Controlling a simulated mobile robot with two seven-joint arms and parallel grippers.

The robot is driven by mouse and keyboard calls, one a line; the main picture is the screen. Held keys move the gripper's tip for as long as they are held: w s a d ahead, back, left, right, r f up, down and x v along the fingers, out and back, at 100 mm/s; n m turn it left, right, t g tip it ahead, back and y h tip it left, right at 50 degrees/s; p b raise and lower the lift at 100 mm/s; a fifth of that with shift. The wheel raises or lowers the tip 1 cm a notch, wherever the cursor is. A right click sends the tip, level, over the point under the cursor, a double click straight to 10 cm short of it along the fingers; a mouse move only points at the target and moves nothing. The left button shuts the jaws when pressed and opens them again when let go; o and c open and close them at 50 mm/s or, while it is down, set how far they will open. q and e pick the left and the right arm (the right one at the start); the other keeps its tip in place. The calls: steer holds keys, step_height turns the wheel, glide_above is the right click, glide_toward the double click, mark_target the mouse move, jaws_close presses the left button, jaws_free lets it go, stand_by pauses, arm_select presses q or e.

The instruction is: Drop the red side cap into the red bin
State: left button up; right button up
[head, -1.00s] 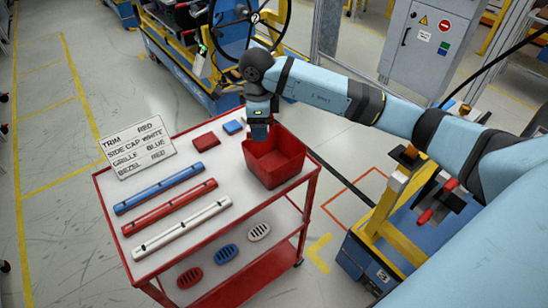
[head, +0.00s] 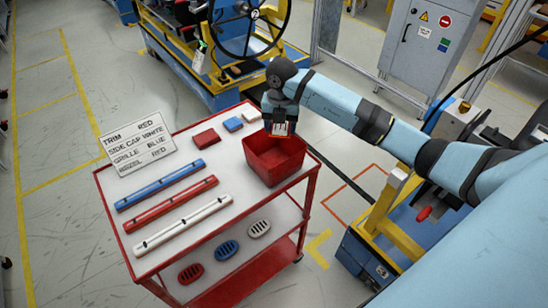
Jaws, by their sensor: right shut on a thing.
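My right gripper (head: 281,131) points down over the back of the red bin (head: 268,165), which stands at the right end of the cart top. It is shut on a small part; its face looks pale, but I cannot tell what the part is. A red block (head: 206,138) lies on the cart to the left, beside a blue block (head: 233,124) and a white block (head: 251,116). I cannot tell for sure which piece is the red side cap. The bin's floor is partly hidden. My left gripper is not in view.
Blue (head: 160,185), red (head: 170,205) and white (head: 183,223) bars lie on the cart top. A lettered card (head: 138,145) stands at its back left corner. Slotted ovals (head: 228,250) lie on the lower shelf. A blue and yellow steering-wheel rig (head: 205,75) stands behind.

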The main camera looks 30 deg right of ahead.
mark_target(280, 137)
step_height(280, 137, down, 4)
steer(key=shift+r+b, duration=0.15)
steer(key=shift+b, duration=0.9)
steer(key=shift+f+b, duration=0.35)
steer(key=shift+f, duration=0.2)
steer(key=o, duration=1)
step_height(280, 137, up, 13)
steer(key=shift+f+b, duration=0.1)
steer(key=shift+b, duration=0.4)
steer(key=shift+r, duration=0.55)
